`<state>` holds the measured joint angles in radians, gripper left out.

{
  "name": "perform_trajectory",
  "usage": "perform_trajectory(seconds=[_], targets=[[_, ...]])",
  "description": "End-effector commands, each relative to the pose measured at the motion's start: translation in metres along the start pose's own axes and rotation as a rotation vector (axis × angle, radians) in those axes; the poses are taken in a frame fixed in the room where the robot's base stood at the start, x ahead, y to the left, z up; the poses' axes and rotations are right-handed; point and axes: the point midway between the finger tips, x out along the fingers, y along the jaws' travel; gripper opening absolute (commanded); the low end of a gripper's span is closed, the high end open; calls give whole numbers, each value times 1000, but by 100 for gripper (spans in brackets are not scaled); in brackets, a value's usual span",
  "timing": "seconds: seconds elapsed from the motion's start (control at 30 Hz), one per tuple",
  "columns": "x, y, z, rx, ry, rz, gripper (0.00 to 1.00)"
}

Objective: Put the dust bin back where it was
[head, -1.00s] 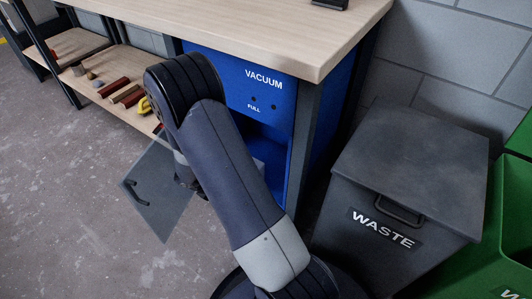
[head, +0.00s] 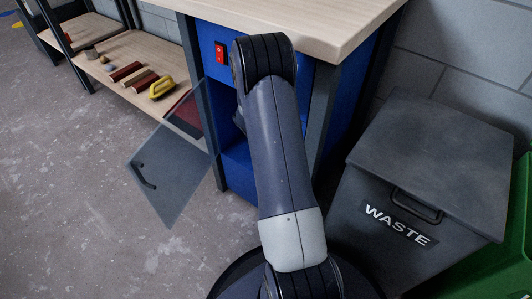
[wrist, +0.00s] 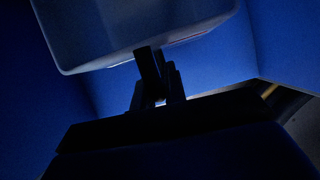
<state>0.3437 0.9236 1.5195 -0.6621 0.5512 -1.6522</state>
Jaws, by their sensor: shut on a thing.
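The dust bin (wrist: 130,25) shows as a pale grey box with rounded lower corners across the top of the wrist view. My gripper (wrist: 157,75) is shut on it, the dark fingers meeting its lower edge. Blue walls (wrist: 210,65) of the vacuum cabinet surround both. In the head view the blue cabinet (head: 238,165) stands under the bench, with its front opening partly behind my arm. The bin and gripper are hidden there. The cabinet's clear grey door (head: 172,170) with a black handle stands open to the left.
A red switch (head: 220,52) is on the cabinet front. A dark grey WASTE bin (head: 425,160) stands close on the right, with a green bin (head: 515,225) beside it. A low shelf (head: 115,62) with blocks is on the left. The floor (head: 80,200) at left is clear.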

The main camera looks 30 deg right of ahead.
Motion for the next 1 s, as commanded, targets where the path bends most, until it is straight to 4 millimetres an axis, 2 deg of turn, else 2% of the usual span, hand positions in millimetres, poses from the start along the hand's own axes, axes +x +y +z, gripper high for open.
perform_trajectory(seconds=[0.23,0.63,0.67,0.7,0.9,1.0], targets=[[29,0,-13,0,1,0,0],[33,0,-15,0,0,1,0],[33,0,-15,0,0,0,13],[32,0,-15,0,0,0,16],[32,0,-15,0,1,0,33],[32,0,-15,0,1,0,34]])
